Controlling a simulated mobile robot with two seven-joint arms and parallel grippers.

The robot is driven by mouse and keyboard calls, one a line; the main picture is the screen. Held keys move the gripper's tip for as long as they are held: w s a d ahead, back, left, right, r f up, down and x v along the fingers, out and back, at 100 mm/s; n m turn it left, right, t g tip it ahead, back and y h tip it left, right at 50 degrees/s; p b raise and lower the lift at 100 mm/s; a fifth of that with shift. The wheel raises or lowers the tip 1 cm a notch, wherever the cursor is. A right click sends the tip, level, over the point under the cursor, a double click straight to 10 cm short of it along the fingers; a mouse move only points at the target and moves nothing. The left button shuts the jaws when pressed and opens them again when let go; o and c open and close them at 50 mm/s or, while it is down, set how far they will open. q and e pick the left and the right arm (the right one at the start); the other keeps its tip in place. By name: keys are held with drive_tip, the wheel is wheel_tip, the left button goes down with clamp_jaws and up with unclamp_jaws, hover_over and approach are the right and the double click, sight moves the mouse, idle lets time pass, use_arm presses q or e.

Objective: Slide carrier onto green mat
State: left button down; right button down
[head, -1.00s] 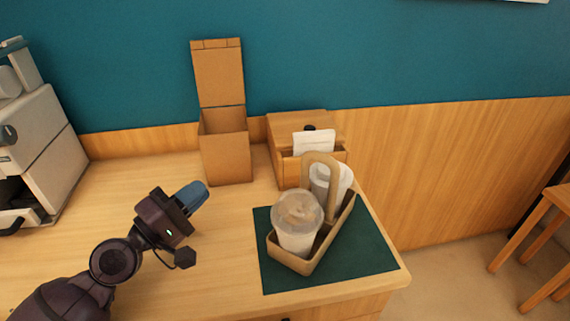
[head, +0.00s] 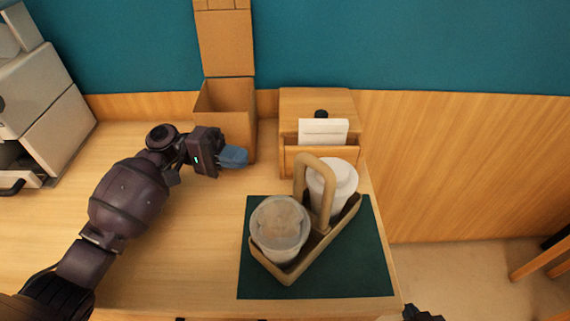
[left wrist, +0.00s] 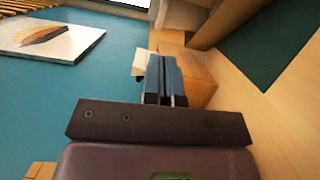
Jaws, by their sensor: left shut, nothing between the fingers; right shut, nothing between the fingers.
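The tan carrier (head: 320,240) stands on the dark green mat (head: 355,275), set diagonally with its handle arched up. It holds a clear, pale-filled lidded cup (head: 279,228) at the near left and a white lidded container (head: 331,190) at the far right. The carrier's far end lies close to the mat's back edge, partly hidden by the white container. My left gripper (head: 234,157) is shut and empty, left of and behind the carrier, in front of the cardboard box. Its blue fingers (left wrist: 164,78) are together in the left wrist view. My right gripper's fingers are not visible.
An open-lidded cardboard box (head: 230,105) and a wooden box (head: 320,100) with white paper stand behind. A grey machine (head: 45,110) is at the far left. The counter (head: 200,235) left of the mat is clear. Its right edge runs close beside the mat.

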sight(294, 188)
use_arm(q)
drive_tip(key=s+d+m+g+p, duration=0.1)
drive_tip(key=s+d, duration=0.3)
drive_tip(key=d, duration=0.5)
drive_tip(key=shift+s, duration=0.4)
drive_tip(key=s, duration=0.1)
drive_tip(key=s+d+p, duration=0.1)
drive_tip(key=shift+s+d, duration=0.1)
drive_tip(key=shift+s, duration=0.25)
drive_tip(key=shift+w, duration=0.1)
